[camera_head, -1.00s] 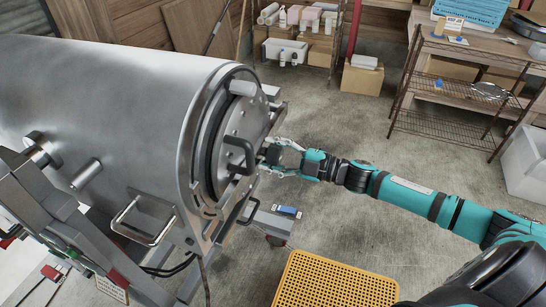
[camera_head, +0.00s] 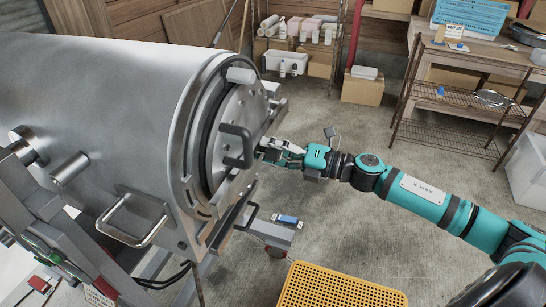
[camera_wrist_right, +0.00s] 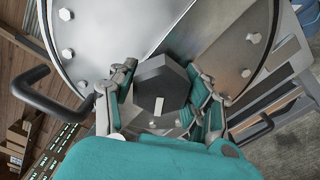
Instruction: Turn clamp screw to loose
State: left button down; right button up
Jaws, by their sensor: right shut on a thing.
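The clamp screw's dark hexagonal head (camera_wrist_right: 165,82) shows in the right wrist view, with a small pale mark on its face. It sits in front of the steel door of the large drum (camera_head: 110,100). My right gripper (camera_wrist_right: 165,100) is shut on the screw head, one finger on each side of it. My left gripper is not in view.
Dark handles stick out from the door, one close to my right gripper (camera_head: 238,145). A yellow perforated crate (camera_head: 340,287) stands on the floor below my arm. A wire shelf (camera_head: 450,130) is at the right; the floor between is clear.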

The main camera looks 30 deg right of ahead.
jog(key=n+b, duration=0.3)
jog(key=n, duration=0.1)
jog(key=shift+f+n+b, duration=0.3)
jog(key=shift+f+b, duration=0.05)
jog(key=shift+r+n+b, duration=0.1)
jog(key=shift+n+b, duration=1.2)
jog(key=shift+n, duration=0.2)
jog(key=o, duration=1.2)
jog(key=shift+r, duration=0.1)
jog(key=v, duration=1.2)
